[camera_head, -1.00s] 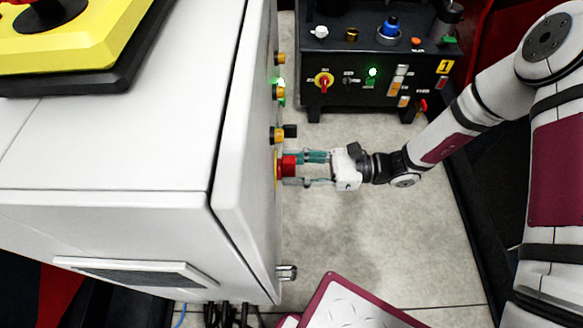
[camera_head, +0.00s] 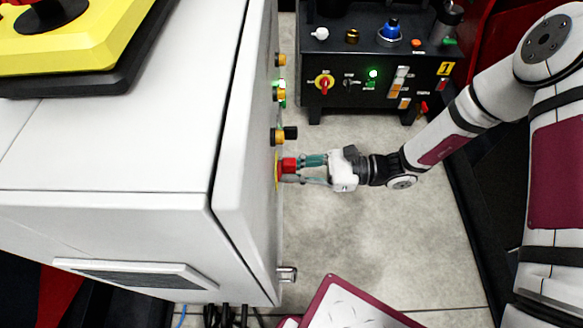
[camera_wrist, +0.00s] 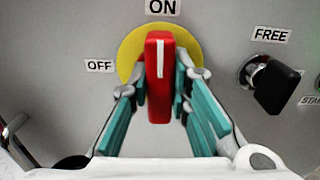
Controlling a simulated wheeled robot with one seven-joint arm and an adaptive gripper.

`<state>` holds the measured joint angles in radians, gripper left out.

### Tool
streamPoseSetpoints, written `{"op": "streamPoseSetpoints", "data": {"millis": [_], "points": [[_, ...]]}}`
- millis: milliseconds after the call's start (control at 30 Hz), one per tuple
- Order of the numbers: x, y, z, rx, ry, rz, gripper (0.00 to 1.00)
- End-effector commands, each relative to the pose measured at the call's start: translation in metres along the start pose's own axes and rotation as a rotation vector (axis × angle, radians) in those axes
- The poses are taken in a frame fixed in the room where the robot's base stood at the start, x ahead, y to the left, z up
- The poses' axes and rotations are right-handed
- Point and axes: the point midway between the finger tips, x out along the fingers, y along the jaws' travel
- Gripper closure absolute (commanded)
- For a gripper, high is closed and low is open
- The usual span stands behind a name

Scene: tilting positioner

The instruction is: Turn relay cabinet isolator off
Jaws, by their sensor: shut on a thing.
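The isolator handle (camera_wrist: 159,90) is a red knob with a white line on a yellow disc (camera_wrist: 131,52). In the wrist view the handle stands upright, its white line toward the ON label (camera_wrist: 163,8); the OFF label (camera_wrist: 100,66) is to the left. In the head view the red handle (camera_head: 288,165) sticks out from the side of the grey cabinet (camera_head: 240,150). My gripper (camera_wrist: 160,88) is shut on the handle, one teal-padded finger on each side; it also shows in the head view (camera_head: 302,168).
A black knob (camera_wrist: 276,85) under a FREE label is close on the right. A black control box (camera_head: 380,60) with knobs and lamps stands behind. A maroon-edged plate (camera_head: 345,305) is at the front. The floor (camera_head: 370,240) between is clear.

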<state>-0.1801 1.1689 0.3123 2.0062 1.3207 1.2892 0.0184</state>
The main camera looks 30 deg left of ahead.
Motion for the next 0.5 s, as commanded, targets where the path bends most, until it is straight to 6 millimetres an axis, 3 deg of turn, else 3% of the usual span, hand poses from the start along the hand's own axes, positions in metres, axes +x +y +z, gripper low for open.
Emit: {"op": "streamPoseSetpoints", "data": {"millis": [500], "points": [[-0.0007,0.0000,0.0002,-0.384,-0.001,-0.003,1.00]]}}
